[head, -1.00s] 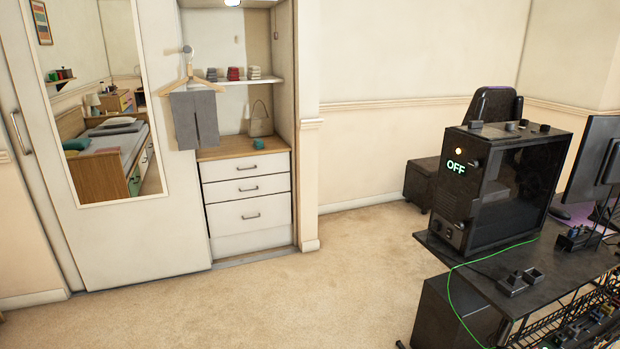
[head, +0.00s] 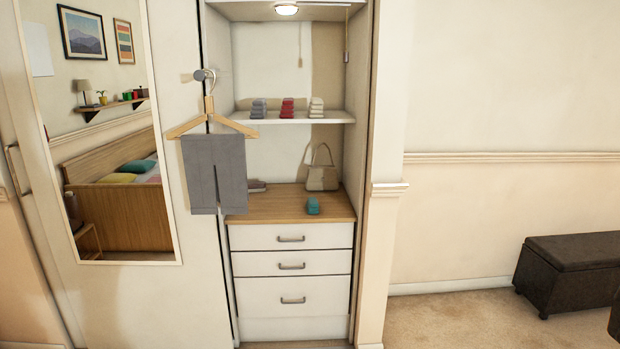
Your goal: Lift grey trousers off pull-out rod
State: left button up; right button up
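The grey trousers (head: 215,172) hang folded over a wooden hanger (head: 212,121) in the head view, left of centre. The hanger hangs from the pull-out rod (head: 205,76), which sticks out at the wardrobe's front with a round pale end. The trousers hang in front of the edge between the sliding door and the open wardrobe section. Neither of my grippers is in view.
The mirrored sliding door (head: 199,290) stands left of the open section. A dark bench (head: 570,268) stands at the right on clear carpet.

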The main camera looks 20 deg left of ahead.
aim_at(215, 165)
jog(key=i+l+u, duration=0.15)
jog(key=i, duration=0.65)
jog(key=i+l+u, duration=0.1)
jog(key=i, duration=0.7)
